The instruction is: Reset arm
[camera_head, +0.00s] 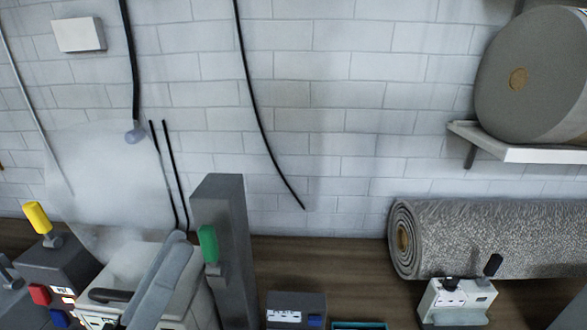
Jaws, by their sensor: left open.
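A pale grey machine (202,300) with a long slanted light grey bar stands to the right of that box. My right gripper is not visible.
A tall grey post (222,240) with a green knob stands beside the machine. A rolled grey rug (490,235) lies at right, behind a small white device (457,300). A large grey roll (535,75) sits on a wall shelf (530,154). Black cables hang before the tiled wall.

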